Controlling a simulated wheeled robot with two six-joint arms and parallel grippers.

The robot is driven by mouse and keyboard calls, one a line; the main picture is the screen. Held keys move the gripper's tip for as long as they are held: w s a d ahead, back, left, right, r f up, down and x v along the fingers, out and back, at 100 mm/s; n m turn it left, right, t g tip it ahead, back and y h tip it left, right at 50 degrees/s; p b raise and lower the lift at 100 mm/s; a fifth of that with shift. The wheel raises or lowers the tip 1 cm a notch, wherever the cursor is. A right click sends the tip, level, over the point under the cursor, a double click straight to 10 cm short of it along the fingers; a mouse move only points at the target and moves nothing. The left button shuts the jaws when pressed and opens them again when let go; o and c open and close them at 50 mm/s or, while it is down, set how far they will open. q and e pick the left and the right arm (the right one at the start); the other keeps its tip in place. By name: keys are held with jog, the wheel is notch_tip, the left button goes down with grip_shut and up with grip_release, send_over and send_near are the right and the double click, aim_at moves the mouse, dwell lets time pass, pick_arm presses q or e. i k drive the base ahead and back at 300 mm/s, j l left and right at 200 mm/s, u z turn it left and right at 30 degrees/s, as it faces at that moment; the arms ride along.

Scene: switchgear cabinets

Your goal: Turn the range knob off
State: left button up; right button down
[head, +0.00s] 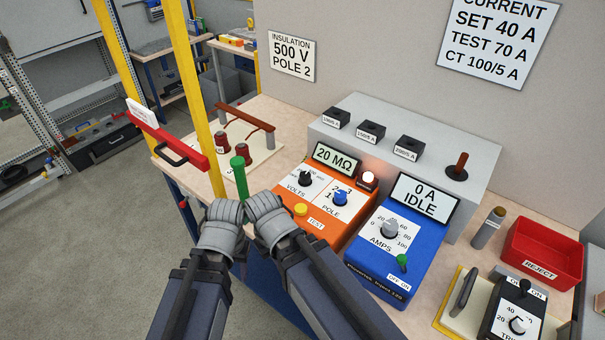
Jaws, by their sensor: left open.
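No knob in view is labelled range. The orange tester (328,228) has a black VOLTS knob (305,179), a blue POLE knob (340,197) and a yellow TEST button (300,209). Its display (333,160) reads 20 MΩ and a lamp (368,179) beside it is lit. The VOLTS pointer is too small to read surely. My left gripper (234,203) is open, in front and left of the tester. My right gripper (268,204) is close beside it; its jaw is unclear. A green upright handle (238,175) shows just beyond them; I cannot tell whether either touches it.
A blue injector (395,258) with an AMPS knob (390,229) reads 0 A IDLE. A red REJECT bin (543,252) is at right. Red terminals (244,154) on a cream board and a yellow post (205,100) with a red bar (165,137) stand at left.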

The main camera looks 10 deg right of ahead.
aim_at(305, 178)
jog(key=i+j, duration=0.15)
jog(key=j, duration=0.25)
jog(key=i+j, duration=0.2)
jog(key=j, duration=0.2)
jog(key=i+j, duration=0.15)
jog(key=j, duration=0.25)
jog(key=i+j, duration=0.2)
jog(key=j, duration=0.2)
jog(key=j+z, duration=0.25)
jog(key=i+z, duration=0.1)
jog(key=z, duration=1.4)
